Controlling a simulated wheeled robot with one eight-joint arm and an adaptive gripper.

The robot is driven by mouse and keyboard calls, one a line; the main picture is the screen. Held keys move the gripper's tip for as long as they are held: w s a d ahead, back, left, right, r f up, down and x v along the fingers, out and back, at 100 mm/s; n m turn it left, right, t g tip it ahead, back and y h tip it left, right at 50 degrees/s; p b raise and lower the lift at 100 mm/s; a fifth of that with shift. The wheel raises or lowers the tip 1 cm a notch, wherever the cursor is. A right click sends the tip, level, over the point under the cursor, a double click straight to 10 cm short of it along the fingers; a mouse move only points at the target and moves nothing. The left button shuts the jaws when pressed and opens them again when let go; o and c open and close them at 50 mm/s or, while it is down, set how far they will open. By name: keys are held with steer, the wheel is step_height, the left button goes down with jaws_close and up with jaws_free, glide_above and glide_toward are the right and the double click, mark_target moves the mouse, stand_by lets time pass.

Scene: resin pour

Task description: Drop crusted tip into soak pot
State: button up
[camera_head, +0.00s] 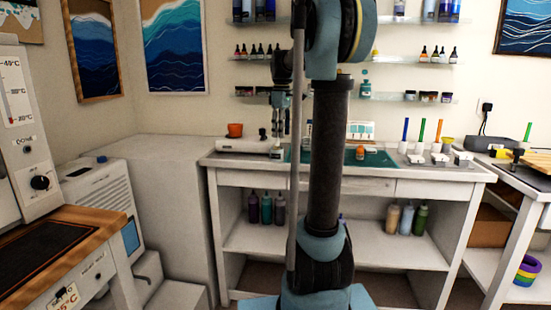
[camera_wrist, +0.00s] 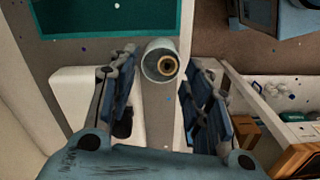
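My gripper (camera_head: 281,122) hangs over the left end of the white workbench in the head view, pointing down. In the wrist view its two blue-grey fingers (camera_wrist: 160,92) are apart. A pale grey cylinder (camera_wrist: 150,66) with a brass-coloured ring at its end shows between and beyond the fingers, with gaps visible on both sides. I cannot tell whether it is the crusted tip.
An orange-capped bottle (camera_head: 360,153) and several coloured pens stand farther right. My arm hides the bench's middle.

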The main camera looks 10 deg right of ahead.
step_height(320, 180, up, 12)
stand_by(0.8)
steer(key=s+f+m+t, duration=0.2)
steer(key=s+f+m, duration=0.9)
steer(key=s+f, duration=2.4)
step_height(320, 180, down, 3)
steer(key=shift+a+r, duration=0.1)
steer(key=shift+a, duration=0.15)
